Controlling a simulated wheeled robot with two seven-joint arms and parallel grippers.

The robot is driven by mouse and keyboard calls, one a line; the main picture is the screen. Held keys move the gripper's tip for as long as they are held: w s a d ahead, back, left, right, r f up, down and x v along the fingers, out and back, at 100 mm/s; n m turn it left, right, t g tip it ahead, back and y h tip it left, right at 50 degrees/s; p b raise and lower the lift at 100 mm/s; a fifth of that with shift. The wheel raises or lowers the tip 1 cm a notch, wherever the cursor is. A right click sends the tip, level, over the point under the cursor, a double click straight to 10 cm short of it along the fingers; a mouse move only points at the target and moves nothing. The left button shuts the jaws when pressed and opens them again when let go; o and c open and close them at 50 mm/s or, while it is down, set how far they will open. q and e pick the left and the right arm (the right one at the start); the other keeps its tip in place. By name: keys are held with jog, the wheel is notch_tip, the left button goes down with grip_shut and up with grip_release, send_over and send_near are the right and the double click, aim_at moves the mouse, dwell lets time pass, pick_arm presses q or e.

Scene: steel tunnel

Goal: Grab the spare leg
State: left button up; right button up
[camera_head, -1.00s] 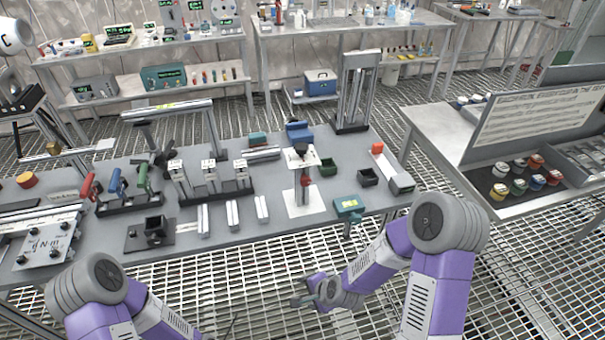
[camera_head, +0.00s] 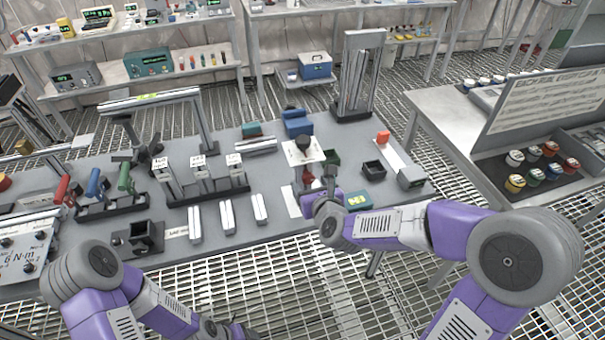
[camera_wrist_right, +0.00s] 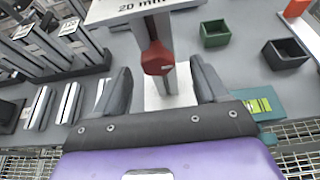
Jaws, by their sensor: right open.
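Several short silver bars lie on the grey bench, including a left (camera_head: 195,225), middle (camera_head: 228,217) and right one (camera_head: 260,208). I cannot tell which piece is the spare leg. The bars also show at left in the right wrist view (camera_wrist_right: 68,102). My right gripper (camera_wrist_right: 163,85) is open at an upright metal post with a red knob (camera_wrist_right: 157,58), which shows between its fingers. Contact cannot be told. A plate marked "20 mm" (camera_wrist_right: 130,8) tops the post. My left gripper (camera_head: 245,331) is low at the bottom edge, its jaws unclear.
A green bin (camera_wrist_right: 215,33) and a dark bin (camera_wrist_right: 285,54) stand right of the post. A teal box (camera_wrist_right: 262,103) is beside the right finger. Upright silver pieces stand in a black rack (camera_head: 207,190). A dark square socket (camera_head: 147,236) is left of the bars.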

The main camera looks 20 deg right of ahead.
jog(key=x, duration=0.5)
jog(key=shift+w+f+b, duration=0.2)
jog(key=shift+w+b, duration=0.15)
jog(key=shift+b, duration=0.05)
jog(key=shift+r, duration=0.1)
grip_shut()
